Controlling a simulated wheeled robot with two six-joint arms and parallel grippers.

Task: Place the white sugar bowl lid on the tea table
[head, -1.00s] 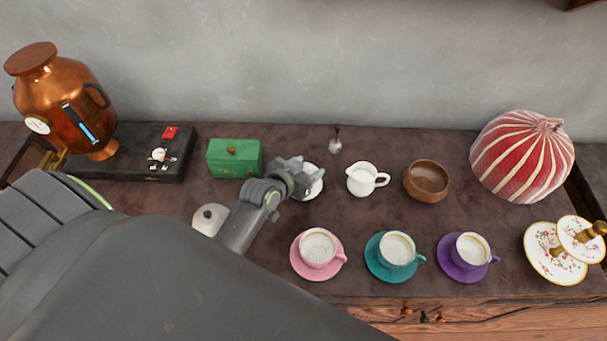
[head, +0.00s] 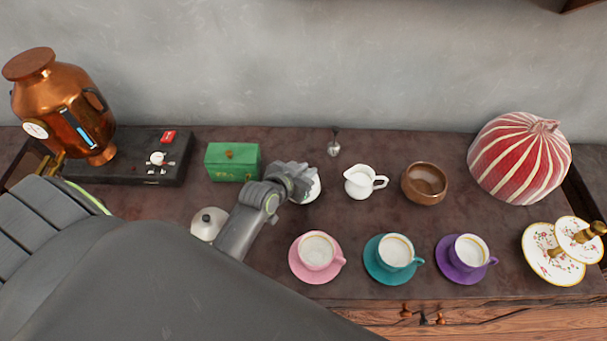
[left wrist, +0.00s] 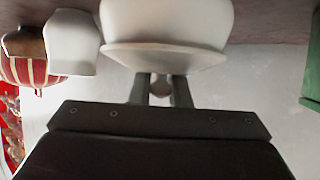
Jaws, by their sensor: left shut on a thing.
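The white sugar bowl (head: 312,191) stands on the dark tea table (head: 390,216), mostly hidden behind my left gripper (head: 304,180) in the head view. In the left wrist view, which looks upside down, the bowl (left wrist: 165,20) fills the top and the white lid (left wrist: 165,56) lies against its mouth. I cannot tell whether a small gap separates them. My left gripper (left wrist: 160,88) is shut on the lid's small round knob. My right gripper is not in view.
A white creamer (head: 359,184) and a wooden bowl (head: 424,184) stand to the right. Pink (head: 316,250), teal (head: 395,252) and purple (head: 468,252) cups line the front. A green box (head: 232,162) and a white lidded pot (head: 207,224) are left. Bare table lies between the rows.

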